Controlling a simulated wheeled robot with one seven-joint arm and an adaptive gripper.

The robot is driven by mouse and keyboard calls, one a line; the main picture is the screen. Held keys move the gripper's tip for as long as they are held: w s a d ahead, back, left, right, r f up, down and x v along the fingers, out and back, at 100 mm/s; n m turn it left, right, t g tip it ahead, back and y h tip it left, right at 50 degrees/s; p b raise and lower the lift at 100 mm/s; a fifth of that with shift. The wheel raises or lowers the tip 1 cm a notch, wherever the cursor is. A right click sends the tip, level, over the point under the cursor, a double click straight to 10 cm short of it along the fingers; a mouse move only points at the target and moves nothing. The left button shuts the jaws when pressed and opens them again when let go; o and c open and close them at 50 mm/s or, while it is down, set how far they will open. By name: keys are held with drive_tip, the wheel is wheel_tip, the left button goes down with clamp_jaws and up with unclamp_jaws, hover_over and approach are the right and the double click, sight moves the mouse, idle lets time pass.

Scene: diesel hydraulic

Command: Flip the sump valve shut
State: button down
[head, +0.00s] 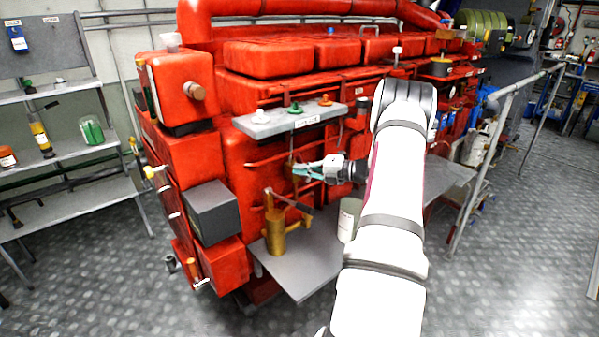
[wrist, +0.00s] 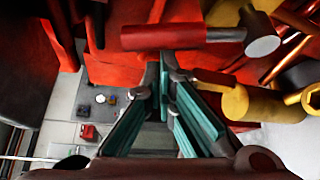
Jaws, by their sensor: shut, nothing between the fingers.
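My gripper (head: 299,171) is in front of the red engine's side, above the grey shelf in the head view. Its teal-padded fingers are shut and empty; in the wrist view the fingertips (wrist: 164,72) come together. Just beyond them, a red bar-shaped handle (wrist: 172,37) with a grey round end lies across the wrist view. It may be the sump valve's lever, but I cannot tell for sure. Whether the fingertips touch it is unclear. A brass fitting (wrist: 262,103) lies to the right of the fingers. In the head view a brass pump-like body (head: 276,231) with a lever stands below my gripper.
The red engine (head: 240,165) fills the middle. A grey shelf (head: 300,268) juts out below my gripper, with a pale canister (head: 349,220) near my arm. A dark box (head: 211,212) sticks out at left. A handrail (head: 485,165) runs at right; floor there is clear.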

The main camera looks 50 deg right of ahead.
drive_tip(key=shift+s+d+r+m+t+y, duration=0.15)
drive_tip(key=shift+d+r+m+t, duration=0.15)
drive_tip(key=shift+d+m, duration=0.25)
drive_tip(key=shift+s+d+r+m+t+y, duration=0.2)
drive_tip(key=shift+d+r+m, duration=0.15)
drive_tip(key=shift+d, duration=0.4)
drive_tip(key=a+v, duration=0.2)
drive_tip(key=v, duration=0.7)
drive_tip(key=s+a+v, duration=0.1)
drive_tip(key=v, duration=0.8)
drive_tip(key=shift+s+a+f+p, duration=0.3)
drive_tip(key=shift+s+f+p, duration=0.05)
drive_tip(key=shift+p, duration=0.1)
